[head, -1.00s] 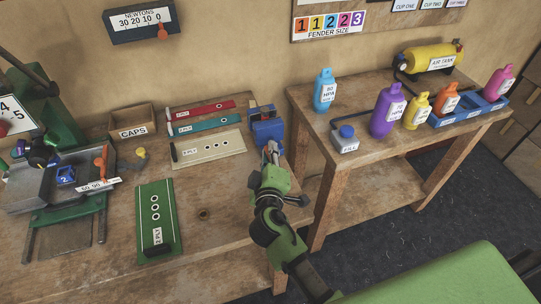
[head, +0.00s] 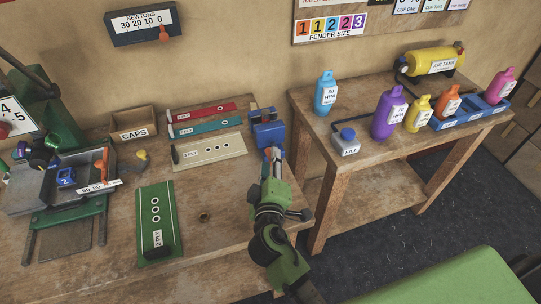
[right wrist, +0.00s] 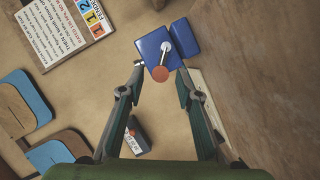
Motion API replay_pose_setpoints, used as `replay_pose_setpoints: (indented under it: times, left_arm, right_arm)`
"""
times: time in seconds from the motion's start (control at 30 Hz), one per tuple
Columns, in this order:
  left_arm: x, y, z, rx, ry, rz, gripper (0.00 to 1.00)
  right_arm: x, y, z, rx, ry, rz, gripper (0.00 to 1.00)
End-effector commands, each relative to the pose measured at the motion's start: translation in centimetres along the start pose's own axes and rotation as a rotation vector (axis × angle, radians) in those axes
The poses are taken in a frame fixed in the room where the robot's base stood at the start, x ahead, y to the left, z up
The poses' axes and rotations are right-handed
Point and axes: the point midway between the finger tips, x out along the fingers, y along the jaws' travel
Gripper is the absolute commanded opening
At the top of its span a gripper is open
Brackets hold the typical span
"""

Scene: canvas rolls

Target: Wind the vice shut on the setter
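The blue vice (head: 267,132) stands at the right end of the left bench. In the right wrist view the vice (right wrist: 152,42) shows a large block, a smaller block (right wrist: 185,37) beside it with a narrow gap, and a pale crank with an orange-brown knob (right wrist: 160,74). My right gripper (head: 272,153) is just in front of the vice. In the right wrist view the right gripper (right wrist: 160,68) is open, its fingertips on either side of the knob; contact is not clear. I cannot make out the setter. My left gripper is not in view.
Ply strips, a beige one (head: 210,151) and a green one (head: 156,222), lie on the bench. A CAPS box (head: 134,136) and grey tray (head: 75,185) are further left. Bottles, including a purple one (head: 389,113), stand on the right table. A gap separates the tables.

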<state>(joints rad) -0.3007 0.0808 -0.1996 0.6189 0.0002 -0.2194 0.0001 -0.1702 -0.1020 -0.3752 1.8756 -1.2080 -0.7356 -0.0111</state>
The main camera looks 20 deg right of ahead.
Motion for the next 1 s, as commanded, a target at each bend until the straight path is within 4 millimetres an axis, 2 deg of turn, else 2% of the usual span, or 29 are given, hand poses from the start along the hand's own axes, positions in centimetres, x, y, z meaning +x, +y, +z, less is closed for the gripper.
replay_pose_setpoints:
  times: [0.03, 0.2, 0.4, 0.57, 1.0]
  left_arm:
    - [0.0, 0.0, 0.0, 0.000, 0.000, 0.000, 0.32]
    - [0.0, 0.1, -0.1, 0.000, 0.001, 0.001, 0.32]
    - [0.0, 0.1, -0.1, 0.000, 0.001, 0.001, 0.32]
    - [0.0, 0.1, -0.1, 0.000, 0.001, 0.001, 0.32]
    - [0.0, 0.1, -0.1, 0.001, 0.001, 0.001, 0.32]
  right_arm:
    - [-1.3, -0.2, 0.1, 0.002, -0.001, -0.004, 0.32]
    - [-4.9, -0.1, 0.1, 0.001, -0.002, -0.004, 0.32]
    - [-7.6, -0.1, 0.1, 0.000, -0.002, -0.001, 0.32]
    - [-8.3, 0.0, 0.0, 0.001, -0.001, 0.000, 0.32]
    - [-8.3, 0.0, 0.0, 0.001, -0.001, 0.000, 0.32]
